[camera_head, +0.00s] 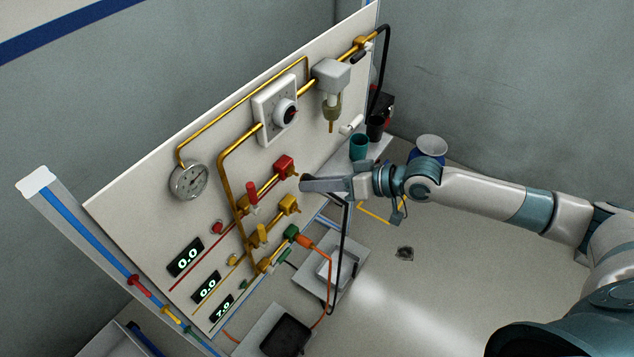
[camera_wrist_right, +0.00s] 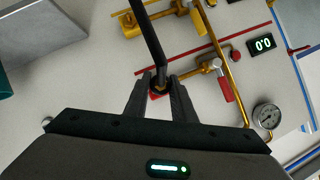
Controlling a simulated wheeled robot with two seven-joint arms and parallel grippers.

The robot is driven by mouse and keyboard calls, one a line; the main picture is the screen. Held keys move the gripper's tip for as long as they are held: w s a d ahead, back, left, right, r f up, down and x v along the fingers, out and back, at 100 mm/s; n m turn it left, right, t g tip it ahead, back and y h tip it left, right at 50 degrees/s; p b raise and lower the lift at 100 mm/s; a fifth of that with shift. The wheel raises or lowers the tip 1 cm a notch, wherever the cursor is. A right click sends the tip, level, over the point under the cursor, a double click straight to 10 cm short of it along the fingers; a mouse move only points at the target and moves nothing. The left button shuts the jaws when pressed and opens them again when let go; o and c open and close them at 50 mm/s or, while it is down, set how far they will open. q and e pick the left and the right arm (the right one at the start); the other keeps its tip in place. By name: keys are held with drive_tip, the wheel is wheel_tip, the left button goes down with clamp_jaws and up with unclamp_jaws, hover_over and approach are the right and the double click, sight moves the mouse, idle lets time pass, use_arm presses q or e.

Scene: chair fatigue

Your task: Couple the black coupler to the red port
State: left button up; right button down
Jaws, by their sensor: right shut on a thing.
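The red port (camera_head: 284,166) is a red block on the upper brass branch of the tilted white panel. My right gripper (camera_head: 305,184) is shut, just in front of and slightly below the red port in the head view. In the right wrist view my right gripper (camera_wrist_right: 161,88) holds the end of a black hose (camera_wrist_right: 148,42), where the black coupler sits, mostly hidden by the fingers. A bit of the red port (camera_wrist_right: 155,96) shows right behind the fingertips. I cannot tell whether coupler and port touch. My left gripper is not in view.
A red valve handle (camera_head: 252,193) stands left of the port. Below are a yellow port (camera_head: 289,204) and a green port (camera_head: 291,231) with an orange coupler (camera_head: 305,241). A gauge (camera_head: 188,181) and dial (camera_head: 285,112) are on the panel. A teal cup (camera_head: 359,147) stands behind my wrist.

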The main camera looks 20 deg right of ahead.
sight(306, 177)
drive_tip(key=shift+w+a, duration=0.95)
drive_tip(key=shift+w, duration=0.25)
idle(0.7)
drive_tip(key=c, duration=1.4)
unclamp_jaws()
drive_tip(key=shift+s+d, duration=0.1)
drive_tip(key=shift+b+v, duration=0.35)
drive_tip(key=shift+v, duration=0.55)
drive_tip(key=b+v, duration=0.6)
drive_tip(key=v, duration=0.9)
drive_tip(key=shift+d, duration=0.15)
drive_tip(key=shift+s, duration=0.1)
